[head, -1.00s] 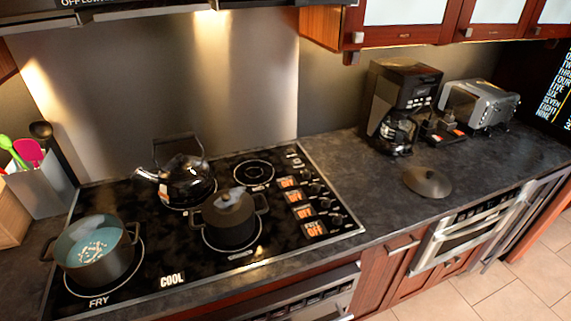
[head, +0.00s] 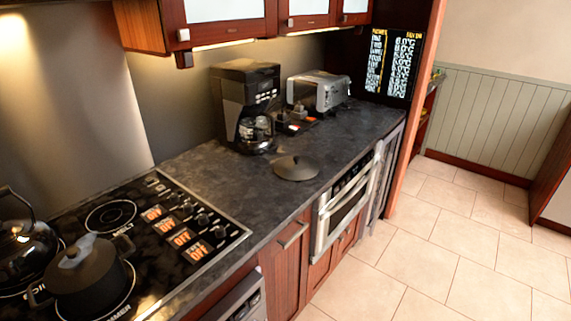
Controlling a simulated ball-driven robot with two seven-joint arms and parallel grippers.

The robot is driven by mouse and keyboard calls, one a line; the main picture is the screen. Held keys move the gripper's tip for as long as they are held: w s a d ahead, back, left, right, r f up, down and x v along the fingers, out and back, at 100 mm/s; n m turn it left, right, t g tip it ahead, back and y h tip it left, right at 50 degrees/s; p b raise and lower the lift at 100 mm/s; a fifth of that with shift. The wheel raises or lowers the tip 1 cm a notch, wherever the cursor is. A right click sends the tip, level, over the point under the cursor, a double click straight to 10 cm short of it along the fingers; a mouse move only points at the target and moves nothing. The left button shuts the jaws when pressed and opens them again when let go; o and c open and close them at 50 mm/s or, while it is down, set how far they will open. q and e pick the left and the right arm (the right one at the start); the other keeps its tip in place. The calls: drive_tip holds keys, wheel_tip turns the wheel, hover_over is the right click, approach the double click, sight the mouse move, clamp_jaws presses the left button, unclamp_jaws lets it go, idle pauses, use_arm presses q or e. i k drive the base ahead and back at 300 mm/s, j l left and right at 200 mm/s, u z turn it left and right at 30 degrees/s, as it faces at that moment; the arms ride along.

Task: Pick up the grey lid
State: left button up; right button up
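The grey lid (head: 296,168) is a round, dark grey disc with a small knob on top. It lies flat on the dark countertop (head: 215,183), near the front edge, to the right of the stove and in front of the coffee maker. Nothing covers it. Neither of my grippers shows in the head view.
A coffee maker (head: 246,100) and a silver toaster (head: 319,91) stand behind the lid. The cooktop (head: 140,215) is at left with a lidded dark pot (head: 88,275) and a kettle (head: 22,245). A microwave drawer (head: 345,205) is below the counter. Tiled floor (head: 440,235) is open at right.

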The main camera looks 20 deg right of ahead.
sight(294, 168)
drive_tip(key=u, duration=1.9)
drive_tip(key=k+l, duration=0.1)
drive_tip(key=l, duration=0.4)
drive_tip(key=k+l+z, duration=0.1)
drive_tip(key=l, duration=0.35)
drive_tip(key=k+l, duration=0.15)
drive_tip(key=l, duration=0.35)
drive_tip(key=k+l+z, duration=0.1)
drive_tip(key=l, duration=0.4)
drive_tip(key=k+l, duration=0.1)
drive_tip(key=l, duration=0.35)
drive_tip(key=z, duration=0.05)
